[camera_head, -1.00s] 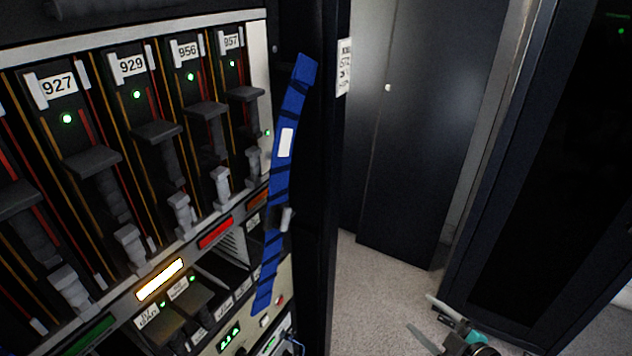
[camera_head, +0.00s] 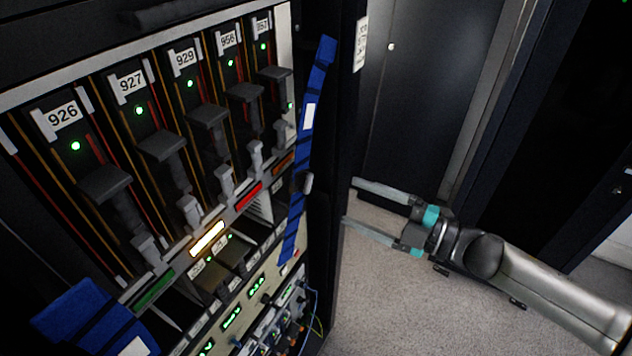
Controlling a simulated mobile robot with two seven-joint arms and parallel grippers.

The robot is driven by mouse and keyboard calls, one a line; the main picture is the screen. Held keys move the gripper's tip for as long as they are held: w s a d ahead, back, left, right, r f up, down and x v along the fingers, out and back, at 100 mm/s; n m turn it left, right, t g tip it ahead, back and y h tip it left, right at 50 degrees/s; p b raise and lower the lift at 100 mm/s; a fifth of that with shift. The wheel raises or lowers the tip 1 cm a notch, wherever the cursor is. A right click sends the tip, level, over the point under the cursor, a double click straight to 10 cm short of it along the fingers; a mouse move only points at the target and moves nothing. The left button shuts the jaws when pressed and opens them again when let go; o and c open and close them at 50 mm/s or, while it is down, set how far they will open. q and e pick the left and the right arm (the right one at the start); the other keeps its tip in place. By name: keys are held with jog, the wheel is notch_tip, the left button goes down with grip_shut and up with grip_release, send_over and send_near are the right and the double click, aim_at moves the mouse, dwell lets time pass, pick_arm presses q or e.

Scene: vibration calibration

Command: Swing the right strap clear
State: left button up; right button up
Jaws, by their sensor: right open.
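The right strap (camera_head: 301,160) is a long blue band with dark stripes and a white label. It hangs nearly upright, slightly tilted, along the right edge of the rack front. A small grey knob (camera_head: 306,183) shows at its middle. My right gripper (camera_head: 350,206) is to the right of the strap, just past the rack's side post, with its two long fingers apart, empty and pointing left. It appears clear of the strap. A second blue strap (camera_head: 84,312) shows in part at the lower left. My left gripper is out of view.
The rack (camera_head: 140,60) holds several numbered modules with green lights and grey handles. Cables (camera_head: 312,310) hang at its lower right. Dark cabinets (camera_head: 430,90) stand behind my right arm. Pale carpet floor (camera_head: 390,310) is open to the right of the rack.

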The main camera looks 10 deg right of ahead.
aim_at(311, 185)
jog(key=p+x, duration=0.1)
jog(key=x, duration=0.8)
jog(key=shift+w+a, duration=0.15)
grip_shut()
dwell(0.4)
dwell(0.7)
